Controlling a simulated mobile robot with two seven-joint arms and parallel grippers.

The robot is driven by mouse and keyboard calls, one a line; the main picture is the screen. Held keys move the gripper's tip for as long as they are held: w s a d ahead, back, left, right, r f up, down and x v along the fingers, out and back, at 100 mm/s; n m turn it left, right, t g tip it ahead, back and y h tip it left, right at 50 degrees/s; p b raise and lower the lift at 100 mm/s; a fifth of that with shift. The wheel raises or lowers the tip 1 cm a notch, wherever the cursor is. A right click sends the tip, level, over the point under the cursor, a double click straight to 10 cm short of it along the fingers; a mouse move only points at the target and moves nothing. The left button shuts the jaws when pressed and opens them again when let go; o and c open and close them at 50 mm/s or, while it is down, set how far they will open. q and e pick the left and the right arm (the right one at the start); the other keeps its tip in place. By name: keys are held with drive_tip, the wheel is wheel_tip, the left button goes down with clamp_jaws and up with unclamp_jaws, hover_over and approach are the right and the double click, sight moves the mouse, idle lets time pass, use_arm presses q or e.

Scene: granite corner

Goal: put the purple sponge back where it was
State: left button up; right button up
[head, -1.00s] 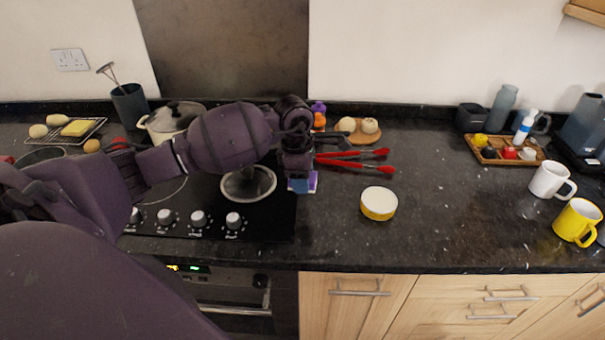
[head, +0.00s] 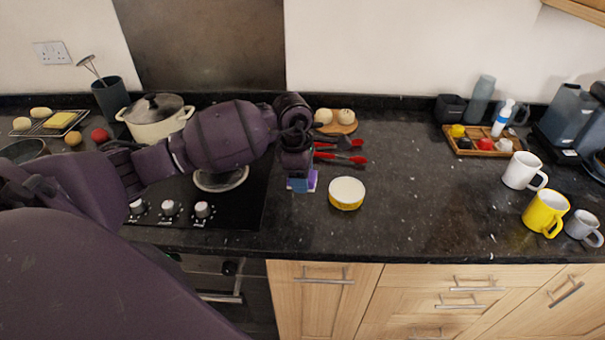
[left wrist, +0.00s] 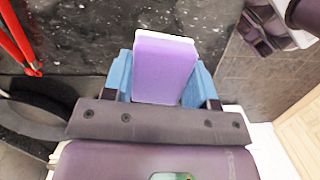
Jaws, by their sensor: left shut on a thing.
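The purple sponge (left wrist: 165,68) is held between the blue fingertips of my left gripper (left wrist: 163,82) in the left wrist view. It has a pale edge along its far end. In the head view my left gripper (head: 302,184) points down over the dark counter, between the hob and a round yellow tin, with a bit of the sponge (head: 312,179) showing at its fingers. I cannot tell how high the sponge is above the counter. My right gripper is not in the head view.
The yellow tin (head: 346,194) stands just right of the gripper. The hob (head: 235,208) with a lid (head: 221,181) is to the left. Bare counter (head: 430,200) stretches right towards the mugs (head: 545,213).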

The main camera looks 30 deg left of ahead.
sight(303, 210)
use_arm(q)
drive_tip(key=shift+f+b, duration=0.3)
drive_tip(key=shift+f, duration=0.45)
wheel_tip(303, 210, down, 7)
drive_tip(key=b, duration=0.3)
drive_tip(key=shift+r+b, duration=0.2)
drive_tip(key=shift+b, duration=0.15)
drive_tip(key=shift+f+b, duration=0.35)
drive_tip(key=shift+f, duration=0.2)
drive_tip(key=o, duration=1.3)
drive_tip(key=shift+r, duration=0.1)
